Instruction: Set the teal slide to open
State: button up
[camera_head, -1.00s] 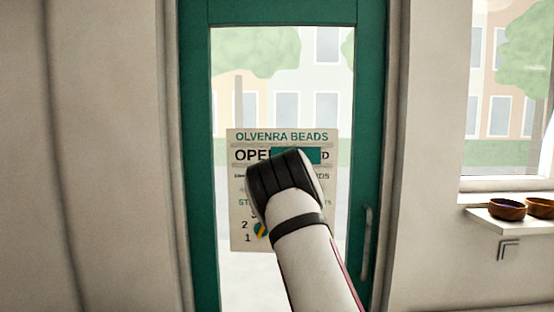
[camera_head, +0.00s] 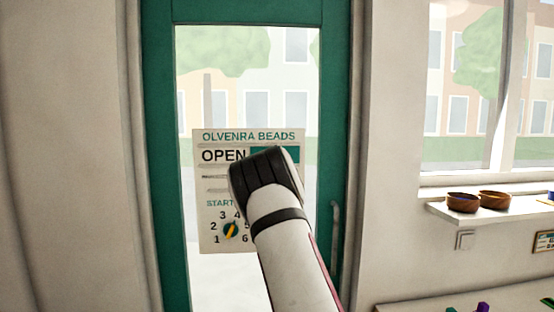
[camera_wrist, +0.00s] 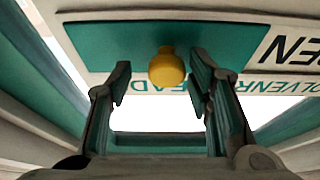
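The sign board (camera_head: 211,180) reading OLVENRA BEADS hangs on the glass of the green door. In the head view the whole word OPEN shows, and the teal slide (camera_head: 257,151) sits to the right of it, partly hidden behind my arm. In the wrist view the teal slide (camera_wrist: 100,46) carries a round yellow knob (camera_wrist: 166,67). My gripper (camera_wrist: 160,88) is open, with one finger on each side of the knob. The right finger looks close to the knob and a gap shows at the left; contact cannot be told. The fingers are hidden in the head view.
Lower on the board is a round dial (camera_head: 231,230) with a yellow pointer among numbers, beside my arm. The door handle (camera_head: 335,240) is to the right. Farther right, a wall shelf (camera_head: 470,213) holds two brown bowls (camera_head: 462,202). A counter shows at the lower right.

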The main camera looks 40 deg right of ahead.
jog(key=v, duration=1.2)
dwell(0.5)
